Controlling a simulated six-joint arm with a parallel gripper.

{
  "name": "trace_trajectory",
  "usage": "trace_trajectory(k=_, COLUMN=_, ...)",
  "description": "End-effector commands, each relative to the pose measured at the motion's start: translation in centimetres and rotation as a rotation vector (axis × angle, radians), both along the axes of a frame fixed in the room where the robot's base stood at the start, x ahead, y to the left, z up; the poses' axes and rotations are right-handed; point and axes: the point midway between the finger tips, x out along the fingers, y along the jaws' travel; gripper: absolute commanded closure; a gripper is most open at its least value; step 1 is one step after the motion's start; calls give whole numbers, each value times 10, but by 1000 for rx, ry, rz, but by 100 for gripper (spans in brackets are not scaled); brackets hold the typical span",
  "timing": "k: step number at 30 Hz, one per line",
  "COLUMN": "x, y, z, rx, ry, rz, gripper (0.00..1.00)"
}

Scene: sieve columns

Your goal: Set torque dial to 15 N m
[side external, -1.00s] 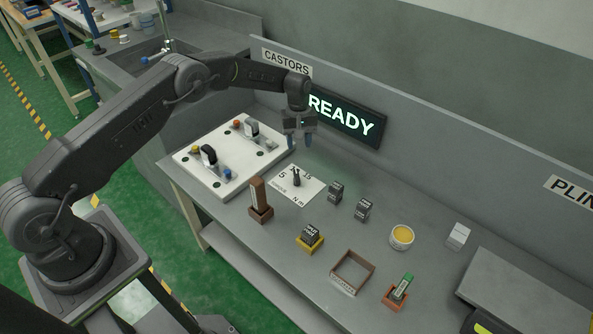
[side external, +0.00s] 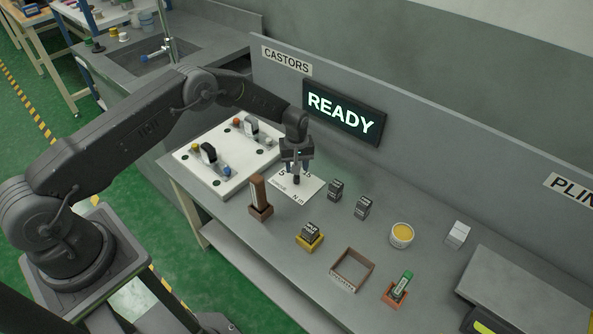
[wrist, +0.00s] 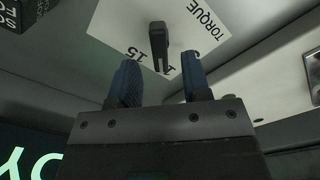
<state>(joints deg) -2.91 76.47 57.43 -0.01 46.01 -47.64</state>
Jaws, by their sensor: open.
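The torque dial is a white square card (side external: 312,190) on the bench with printed numbers and the word TORQUE. Its dark pointer knob (wrist: 158,42) shows in the wrist view, between and beyond my fingertips, with the 15 mark to its left in that picture. My gripper (side external: 298,172) is low over the dial, pointing down, with its blue-padded fingers apart. In the wrist view the gripper (wrist: 160,85) is open and nothing is between the pads. In the side view the gripper hides most of the knob, and I cannot tell its exact setting.
A white board (side external: 203,180) with clamps lies left of the dial. A wooden block in a brown holder (side external: 259,211) stands in front. Dark cubes (side external: 336,190) stand to the right. A lit READY sign (side external: 342,113) is on the wall behind.

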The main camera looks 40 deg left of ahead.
Motion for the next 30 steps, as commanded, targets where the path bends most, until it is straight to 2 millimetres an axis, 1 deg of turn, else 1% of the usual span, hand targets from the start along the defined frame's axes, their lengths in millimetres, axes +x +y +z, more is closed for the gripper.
trace_trajectory(k=1, x=0, y=0, z=-9, rx=-1, ry=2, rz=0, gripper=56)
trace_trajectory(k=6, x=0, y=0, z=-23, rx=0, ry=0, rz=0, gripper=56)
trace_trajectory(k=10, x=0, y=0, z=-27, rx=-1, ry=-1, rz=0, gripper=56)
trace_trajectory(k=17, x=0, y=0, z=-27, rx=-1, ry=-1, rz=0, gripper=56)
trace_trajectory(k=30, x=0, y=0, z=-27, rx=0, ry=0, rz=0, gripper=98)
